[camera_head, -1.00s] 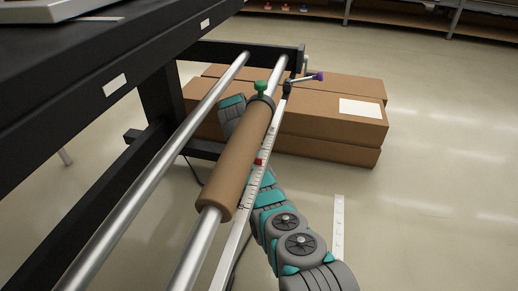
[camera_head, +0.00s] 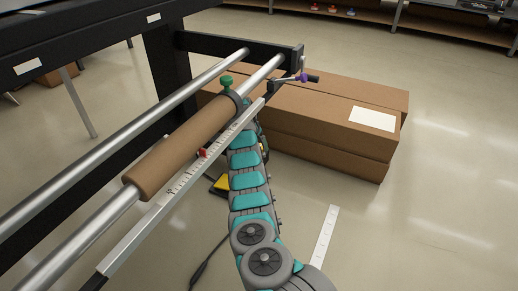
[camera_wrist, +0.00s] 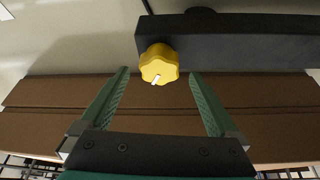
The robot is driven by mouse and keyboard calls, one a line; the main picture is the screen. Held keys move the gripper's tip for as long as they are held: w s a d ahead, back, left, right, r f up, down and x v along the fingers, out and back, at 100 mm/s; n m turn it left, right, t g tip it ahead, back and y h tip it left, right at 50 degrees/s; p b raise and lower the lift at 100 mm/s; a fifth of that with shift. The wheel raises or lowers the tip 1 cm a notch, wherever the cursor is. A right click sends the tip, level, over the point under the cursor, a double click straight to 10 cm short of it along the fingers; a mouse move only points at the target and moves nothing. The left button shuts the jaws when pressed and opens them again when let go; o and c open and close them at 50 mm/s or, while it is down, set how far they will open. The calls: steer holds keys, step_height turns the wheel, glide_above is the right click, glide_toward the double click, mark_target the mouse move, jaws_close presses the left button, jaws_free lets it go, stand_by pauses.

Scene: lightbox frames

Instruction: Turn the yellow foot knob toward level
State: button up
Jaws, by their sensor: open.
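The yellow foot knob (camera_wrist: 159,63) has a lobed rim and a white mark on its lower face. It is attached near the left end of a dark beam (camera_wrist: 235,45) in the wrist view. My gripper (camera_wrist: 159,76) is open, with one green finger on each side of the knob in the picture and the gap between them empty. The knob appears beyond the fingertips, and I see no contact. In the head view, my arm reaches down beside the roller frame, and its gripper end is hidden behind the rail.
Cardboard boxes (camera_head: 330,115) lie on the floor beyond the frame. A brown roller (camera_head: 180,150), a ruled rail (camera_head: 185,178) and a purple-tipped crank (camera_head: 304,77) are above my arm. A yellow-and-black object (camera_head: 221,183) and a cable lie below. Floor at right is mostly open.

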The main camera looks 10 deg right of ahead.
steer(key=shift+x, duration=1.85)
steer(key=shift+d, duration=0.1)
steer(key=c, duration=1.4)
steer(key=shift+o, duration=0.2)
steer(key=shift+d, duration=0.1)
